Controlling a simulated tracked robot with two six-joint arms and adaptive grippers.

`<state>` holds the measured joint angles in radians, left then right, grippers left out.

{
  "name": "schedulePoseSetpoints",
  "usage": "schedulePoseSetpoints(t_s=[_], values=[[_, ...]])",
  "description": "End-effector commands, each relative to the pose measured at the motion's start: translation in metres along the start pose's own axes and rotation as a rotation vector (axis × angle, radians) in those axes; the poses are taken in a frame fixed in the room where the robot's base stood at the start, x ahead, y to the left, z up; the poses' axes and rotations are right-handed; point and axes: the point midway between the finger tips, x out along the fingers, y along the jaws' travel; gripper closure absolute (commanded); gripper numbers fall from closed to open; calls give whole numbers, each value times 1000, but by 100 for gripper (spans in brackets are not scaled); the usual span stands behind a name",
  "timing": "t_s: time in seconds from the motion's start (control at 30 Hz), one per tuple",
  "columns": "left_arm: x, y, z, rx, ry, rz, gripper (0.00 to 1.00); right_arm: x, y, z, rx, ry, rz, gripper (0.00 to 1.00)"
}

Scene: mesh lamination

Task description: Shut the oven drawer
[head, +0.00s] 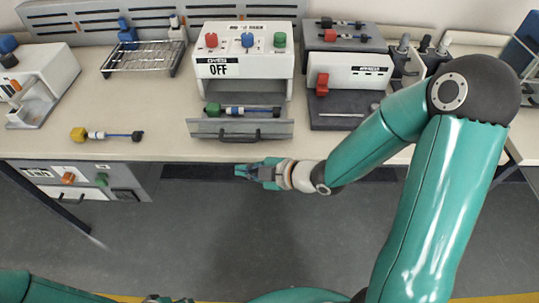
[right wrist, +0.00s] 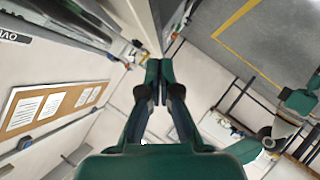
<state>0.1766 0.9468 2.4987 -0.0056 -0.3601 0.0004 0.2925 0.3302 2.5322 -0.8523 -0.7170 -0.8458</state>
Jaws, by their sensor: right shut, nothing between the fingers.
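The oven (head: 245,72) is a white box with red, blue and green knobs and an OFF sign, on the bench in the head view. Its drawer (head: 205,128) sticks out at the front, open, with a dark handle on its front panel.
A rack (head: 143,57) stands left of the oven and another white machine (head: 348,73) right of it. A yellow-ended rod (head: 105,135) lies near the bench's front edge. A grey cabinet (head: 120,180) sits below the bench at left. The floor in front is clear.

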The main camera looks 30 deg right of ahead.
Motion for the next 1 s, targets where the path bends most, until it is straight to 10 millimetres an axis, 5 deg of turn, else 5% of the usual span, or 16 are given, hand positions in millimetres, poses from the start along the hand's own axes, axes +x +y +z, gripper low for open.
schedulePoseSetpoints(t_s=[0.03,0.27,0.6,0.8,1.0], values=[[39,-14,0,0,0,0,60,1,1,16,-96,22,66,100],[119,-43,-1,0,0,0,60,-38,21,30,-448,50,285,100],[225,-81,-1,0,0,0,60,-92,8,66,-697,-69,537,100],[250,-90,-2,0,0,0,60,-103,2,78,-727,-114,593,100],[246,-89,-2,0,0,0,60,-99,6,79,-721,-115,591,100]])
